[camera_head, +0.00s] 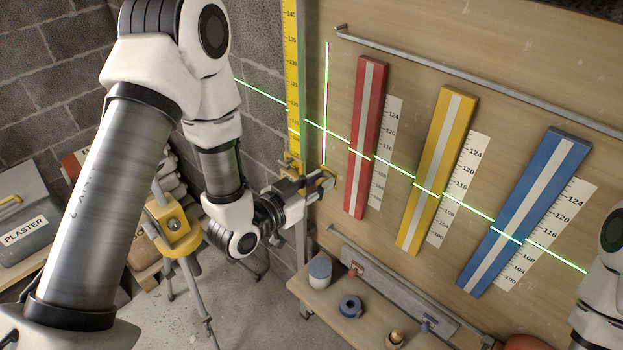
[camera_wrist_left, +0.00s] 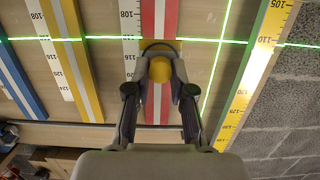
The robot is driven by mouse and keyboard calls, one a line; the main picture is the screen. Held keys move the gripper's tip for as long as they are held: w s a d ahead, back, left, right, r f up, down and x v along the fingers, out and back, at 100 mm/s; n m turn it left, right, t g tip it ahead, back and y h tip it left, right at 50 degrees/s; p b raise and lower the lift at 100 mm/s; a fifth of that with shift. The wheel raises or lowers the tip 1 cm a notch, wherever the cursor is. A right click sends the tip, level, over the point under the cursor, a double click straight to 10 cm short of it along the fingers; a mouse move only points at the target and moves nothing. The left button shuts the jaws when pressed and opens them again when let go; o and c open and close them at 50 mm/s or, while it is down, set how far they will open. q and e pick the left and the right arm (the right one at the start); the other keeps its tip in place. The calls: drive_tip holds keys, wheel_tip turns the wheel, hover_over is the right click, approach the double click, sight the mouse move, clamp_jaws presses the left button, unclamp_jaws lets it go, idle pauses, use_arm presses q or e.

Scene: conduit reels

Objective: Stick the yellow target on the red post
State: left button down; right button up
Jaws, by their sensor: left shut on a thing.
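My left gripper (camera_head: 318,183) is shut on the yellow target (camera_wrist_left: 160,72), gripping its round knob. The target also shows in the head view (camera_head: 328,178), partly hidden by the fingers. The red post (camera_head: 366,140) is a red board with a pale centre stripe, mounted on the wooden wall. In the head view the target is just left of the post. In the left wrist view the target lies in line with the red post (camera_wrist_left: 158,14); I cannot tell whether they touch. My right gripper is out of view.
Yellow (camera_head: 437,170) and blue (camera_head: 525,210) posts stand to the right, each beside a scale. Green laser lines cross the wall. A low shelf (camera_head: 330,305) below holds small items.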

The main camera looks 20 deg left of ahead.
sight(360, 153)
use_arm(q)
drive_tip(key=shift+w+d, duration=0.25)
drive_tip(key=shift+w, duration=0.4)
drive_tip(key=shift+w+d+r+p, duration=0.2)
drive_tip(key=shift+w+d+p, duration=0.15)
drive_tip(key=shift+w, duration=0.3)
drive_tip(key=shift+r+x, duration=0.15)
drive_tip(key=shift+x, duration=0.85)
drive_tip(key=shift+r+x, duration=0.15)
drive_tip(key=shift+x, duration=0.9)
drive_tip(key=shift+r+x, duration=0.2)
drive_tip(key=shift+x, duration=0.8)
drive_tip(key=shift+b, duration=0.4)
drive_tip(key=shift+w+d, duration=0.15)
drive_tip(key=shift+w, duration=0.3)
drive_tip(key=shift+c, duration=2.2)
unclamp_jaws()
